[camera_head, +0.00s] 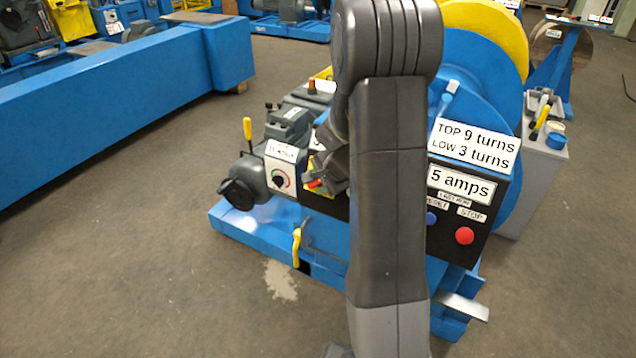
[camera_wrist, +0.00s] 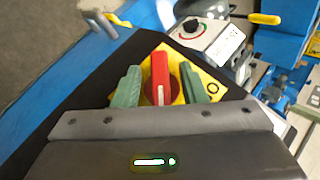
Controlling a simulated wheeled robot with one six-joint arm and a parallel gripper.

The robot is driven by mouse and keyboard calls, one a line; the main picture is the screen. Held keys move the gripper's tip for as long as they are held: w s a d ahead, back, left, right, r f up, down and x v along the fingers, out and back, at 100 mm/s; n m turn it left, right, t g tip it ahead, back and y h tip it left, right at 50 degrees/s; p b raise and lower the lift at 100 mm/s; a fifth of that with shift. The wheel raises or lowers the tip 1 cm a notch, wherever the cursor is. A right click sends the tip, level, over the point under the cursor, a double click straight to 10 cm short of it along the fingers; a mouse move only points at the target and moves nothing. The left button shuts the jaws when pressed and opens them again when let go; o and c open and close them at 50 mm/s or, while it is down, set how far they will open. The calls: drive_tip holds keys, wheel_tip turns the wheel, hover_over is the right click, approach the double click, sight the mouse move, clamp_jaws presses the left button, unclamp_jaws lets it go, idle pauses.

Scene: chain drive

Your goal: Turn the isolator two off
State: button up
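The isolator, a red rotary handle (camera_wrist: 160,80) on a yellow plate (camera_wrist: 208,86), sits on the black panel in the wrist view. The handle points up in that view, away from the "O" mark at the plate's right. My gripper (camera_wrist: 160,92) has its two green fingers on either side of the handle, with small gaps showing, so it is open around it. In the head view the isolator's red and yellow (camera_head: 316,184) show partly behind my gripper (camera_head: 322,178). No number is readable on this isolator.
A white box with a black dial (camera_head: 280,180) is just left of the isolator. A red stop button (camera_head: 464,236) and a blue button (camera_head: 431,218) are on the panel at right. A yellow-handled lever (camera_head: 297,246) stands below. Open floor (camera_head: 130,250) lies to the left.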

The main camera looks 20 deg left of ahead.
clamp_jaws()
